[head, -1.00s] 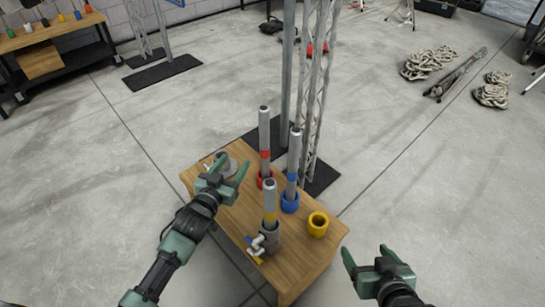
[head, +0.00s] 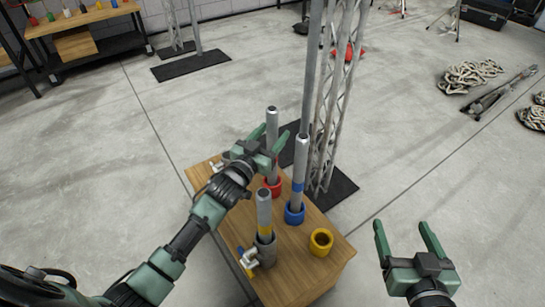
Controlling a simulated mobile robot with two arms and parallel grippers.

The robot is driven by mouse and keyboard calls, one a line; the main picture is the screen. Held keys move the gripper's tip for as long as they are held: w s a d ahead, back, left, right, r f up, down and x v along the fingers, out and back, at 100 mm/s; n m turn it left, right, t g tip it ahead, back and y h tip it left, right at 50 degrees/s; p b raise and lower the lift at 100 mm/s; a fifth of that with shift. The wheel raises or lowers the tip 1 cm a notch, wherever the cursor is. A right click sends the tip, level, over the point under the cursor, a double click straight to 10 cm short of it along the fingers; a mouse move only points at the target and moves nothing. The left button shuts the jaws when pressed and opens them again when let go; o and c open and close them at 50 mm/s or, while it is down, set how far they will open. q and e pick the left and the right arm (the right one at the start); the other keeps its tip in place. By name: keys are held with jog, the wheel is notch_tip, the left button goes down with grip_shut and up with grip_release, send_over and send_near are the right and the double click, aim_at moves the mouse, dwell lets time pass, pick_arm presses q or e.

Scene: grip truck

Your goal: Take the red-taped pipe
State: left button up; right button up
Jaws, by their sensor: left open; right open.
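The red-taped pipe (head: 272,122) is a grey tube standing upright in a red cup (head: 273,188) on the wooden table. Its tape band is mostly hidden by my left gripper. My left gripper (head: 269,139) is open, with its fingers at the pipe's upper half. The pipe shows between the fingertips in the picture, but I cannot tell whether they touch it. My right gripper (head: 402,224) is open and empty, off the table's right side.
A blue-taped pipe (head: 300,160) in a blue cup (head: 295,213) stands close to the right. A yellow-taped pipe (head: 264,210) stands in a grey cup in front. An empty yellow cup (head: 321,242) sits at right. A metal truss (head: 333,100) rises behind the table (head: 305,270).

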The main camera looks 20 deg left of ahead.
pick_arm(q)
jog(key=w+b, duration=0.1)
jog(key=w, duration=0.2)
jog(key=shift+w+d+f, duration=0.1)
jog(key=shift+w, duration=0.4)
grip_shut()
pick_arm(e)
notch_tip(320, 180, up, 7)
jog(key=w+a+t+y, duration=0.1)
jog(key=t, duration=0.3)
jog(key=shift+a+f, duration=0.15)
jog(key=shift+w, duration=0.1)
